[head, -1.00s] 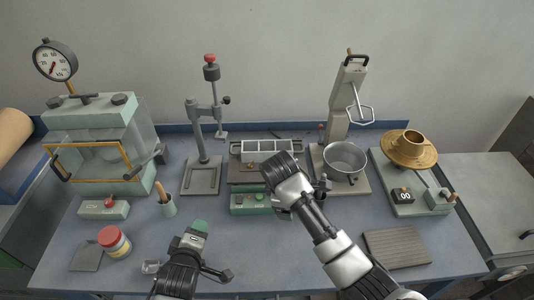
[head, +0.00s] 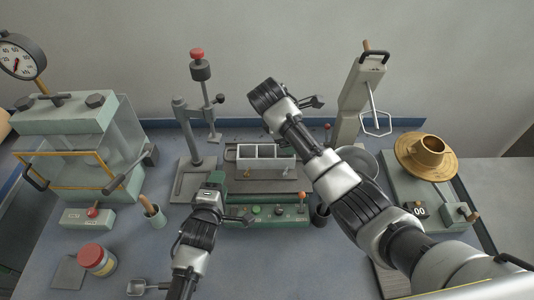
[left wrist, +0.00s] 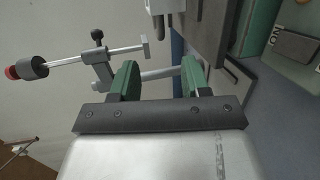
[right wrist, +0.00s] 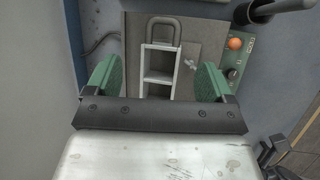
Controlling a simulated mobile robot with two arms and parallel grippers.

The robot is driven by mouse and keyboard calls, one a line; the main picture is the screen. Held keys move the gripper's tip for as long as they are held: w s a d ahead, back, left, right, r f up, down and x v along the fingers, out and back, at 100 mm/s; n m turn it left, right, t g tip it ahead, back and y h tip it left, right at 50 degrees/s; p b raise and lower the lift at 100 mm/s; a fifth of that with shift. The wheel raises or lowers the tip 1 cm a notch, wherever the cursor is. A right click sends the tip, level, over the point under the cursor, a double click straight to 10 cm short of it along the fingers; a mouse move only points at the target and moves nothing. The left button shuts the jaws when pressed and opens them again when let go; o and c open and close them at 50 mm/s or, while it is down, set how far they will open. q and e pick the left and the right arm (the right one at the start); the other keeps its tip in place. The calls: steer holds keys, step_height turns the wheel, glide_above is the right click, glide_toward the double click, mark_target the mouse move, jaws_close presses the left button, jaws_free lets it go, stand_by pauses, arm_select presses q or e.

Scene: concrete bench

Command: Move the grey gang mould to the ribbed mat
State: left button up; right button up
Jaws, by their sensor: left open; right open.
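The grey gang mould (head: 265,152) is a row of open compartments with a loop handle at its end. It rests on the dark plate of a green-fronted machine. In the right wrist view the mould (right wrist: 158,72) lies below and between the green fingers of my open right gripper (right wrist: 157,85), not gripped. In the head view my right gripper's fingers cannot be made out. My left gripper (head: 216,180) is open and empty, left of the machine; its fingers also show in the left wrist view (left wrist: 158,78). The ribbed mat (head: 391,281) is mostly hidden behind my right arm.
A stand with a red knob (head: 197,54) rises behind left of the mould. A metal pot (head: 361,158) is partly hidden by my right arm. A brass flow table (head: 426,155) stands right. The front middle bench is mostly clear.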

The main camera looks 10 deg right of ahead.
mark_target(228, 161)
arm_select(q)
steer(key=x, duration=1)
steer(key=shift+w+d+f, duration=0.1)
steer(key=shift+w, duration=0.15)
arm_select(e)
steer(key=x, duration=1)
steer(key=shift+s+d+f, duration=0.1)
steer(key=shift+f, duration=0.3)
arm_select(q)
steer(key=shift+c, duration=0.5)
arm_select(e)
steer(key=shift+c, duration=0.4)
arm_select(q)
steer(key=c, duration=0.7)
arm_select(e)
steer(key=c, duration=0.7)
arm_select(q)
jaws_close()
arm_select(e)
jaws_close()
